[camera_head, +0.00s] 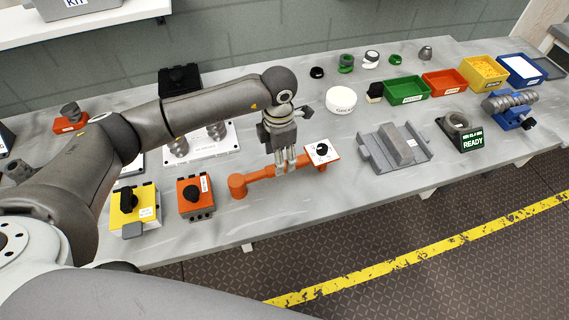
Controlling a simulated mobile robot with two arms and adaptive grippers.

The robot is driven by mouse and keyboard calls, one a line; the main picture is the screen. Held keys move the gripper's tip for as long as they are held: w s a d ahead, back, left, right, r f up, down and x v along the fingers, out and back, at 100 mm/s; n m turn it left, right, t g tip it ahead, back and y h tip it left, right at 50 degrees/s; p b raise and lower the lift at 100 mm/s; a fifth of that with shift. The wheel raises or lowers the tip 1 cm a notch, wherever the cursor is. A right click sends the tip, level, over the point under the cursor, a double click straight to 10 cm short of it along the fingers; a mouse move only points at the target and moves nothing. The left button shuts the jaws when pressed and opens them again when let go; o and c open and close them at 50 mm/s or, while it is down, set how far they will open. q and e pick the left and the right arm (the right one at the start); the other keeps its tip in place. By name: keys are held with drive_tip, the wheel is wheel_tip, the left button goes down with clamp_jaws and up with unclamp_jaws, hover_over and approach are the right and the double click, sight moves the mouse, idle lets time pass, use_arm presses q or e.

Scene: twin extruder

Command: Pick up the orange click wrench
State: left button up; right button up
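The orange click wrench (262,174) is a long orange bar near the front edge of the grey bench. It has a round orange end at the left, and its right end meets a white square plate with a black dial (322,152). My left gripper (286,163) points down onto the middle of the bar, with its fingertips at the bar. The fingers look close together, but whether they are closed on the bar cannot be made out. No clear gap shows between the wrench and the bench. My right gripper is not in view.
An orange switch box (195,197) and a yellow switch box (134,208) stand left of the wrench. A grey tray (375,153) lies to its right. A white round tub (341,98) stands behind.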

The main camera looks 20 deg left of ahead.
use_arm(q)
drive_tip(key=shift+w+f, duration=0.1)
drive_tip(key=shift+f, duration=0.3)
drive_tip(key=shift+w+f, duration=0.2)
drive_tip(key=shift+f, duration=0.1)
drive_tip(key=f+p, duration=0.1)
drive_tip(key=f, duration=0.1)
drive_tip(key=f+p, duration=0.1)
drive_tip(key=f, duration=0.1)
drive_tip(key=shift+d+f+p, duration=0.1)
drive_tip(key=shift+d+p, duration=0.15)
drive_tip(key=shift+p, duration=0.1)
drive_tip(key=shift+f, duration=0.35)
drive_tip(key=shift+w, duration=0.1)
drive_tip(key=shift+c, duration=1.4)
drive_tip(key=c, duration=0.7)
clamp_jaws()
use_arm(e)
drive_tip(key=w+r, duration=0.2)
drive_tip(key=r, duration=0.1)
